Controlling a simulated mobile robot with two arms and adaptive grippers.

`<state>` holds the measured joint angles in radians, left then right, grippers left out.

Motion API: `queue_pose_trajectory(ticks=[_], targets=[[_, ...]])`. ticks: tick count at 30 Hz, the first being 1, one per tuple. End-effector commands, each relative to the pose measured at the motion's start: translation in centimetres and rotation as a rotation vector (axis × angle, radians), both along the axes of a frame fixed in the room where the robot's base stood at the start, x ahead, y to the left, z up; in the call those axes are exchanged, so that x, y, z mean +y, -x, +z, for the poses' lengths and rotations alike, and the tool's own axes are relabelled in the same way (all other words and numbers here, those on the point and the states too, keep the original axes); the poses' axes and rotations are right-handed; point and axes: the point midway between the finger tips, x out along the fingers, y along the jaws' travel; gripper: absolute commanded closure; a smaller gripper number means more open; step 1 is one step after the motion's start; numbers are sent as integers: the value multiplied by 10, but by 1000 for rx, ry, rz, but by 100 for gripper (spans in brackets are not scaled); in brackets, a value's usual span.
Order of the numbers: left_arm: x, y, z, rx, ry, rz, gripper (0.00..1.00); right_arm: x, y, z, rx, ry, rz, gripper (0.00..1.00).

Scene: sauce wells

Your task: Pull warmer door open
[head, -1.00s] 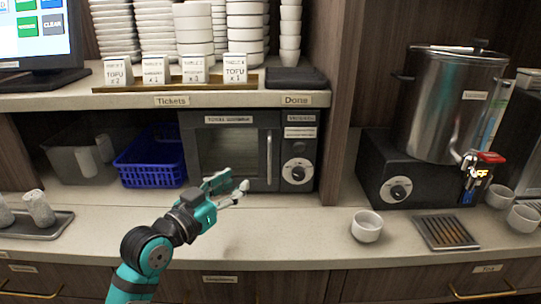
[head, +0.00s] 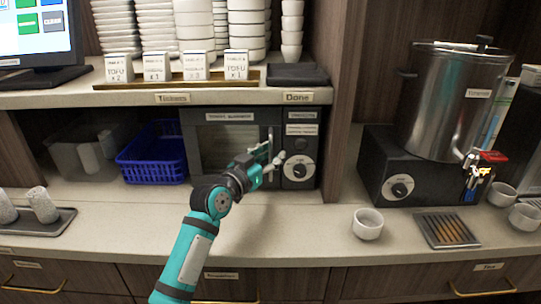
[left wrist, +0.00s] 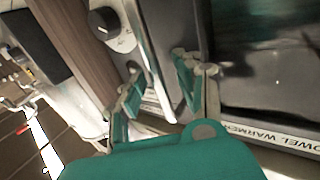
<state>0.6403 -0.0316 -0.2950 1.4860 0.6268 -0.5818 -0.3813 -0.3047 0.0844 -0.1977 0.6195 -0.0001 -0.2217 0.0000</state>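The towel warmer (head: 302,145) is a dark box under the shelf, with a dial on its right side. Its door (head: 225,146) has a dark window and looks shut. A silver upright handle (head: 270,138) runs along the door's right edge. My left gripper (head: 272,162) is in front of the handle and hides its lower part. In the left wrist view, the gripper (left wrist: 158,88) is open, with the handle (left wrist: 150,75) between its two fingers. The fingers look apart from the bar. My right gripper is out of view.
A blue basket (head: 152,165) and a grey bin (head: 75,155) stand left of the warmer. A wooden post (head: 341,110) is close on its right. A white cup (head: 367,224) stands on the counter to the right. The counter in front of the warmer is clear.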

Motion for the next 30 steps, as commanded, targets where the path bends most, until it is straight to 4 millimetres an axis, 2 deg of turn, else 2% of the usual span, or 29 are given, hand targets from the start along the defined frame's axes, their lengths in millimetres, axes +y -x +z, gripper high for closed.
queue_pose_trajectory(ticks=[3, 11, 30], targets=[[0, 0, 0, 0, 0, 0, 66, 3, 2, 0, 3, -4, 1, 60], [0, 0, 0, 1, 1, 0, 100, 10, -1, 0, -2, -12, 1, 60], [0, 3, 0, -1, -1, -6, 100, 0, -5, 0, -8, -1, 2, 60]])
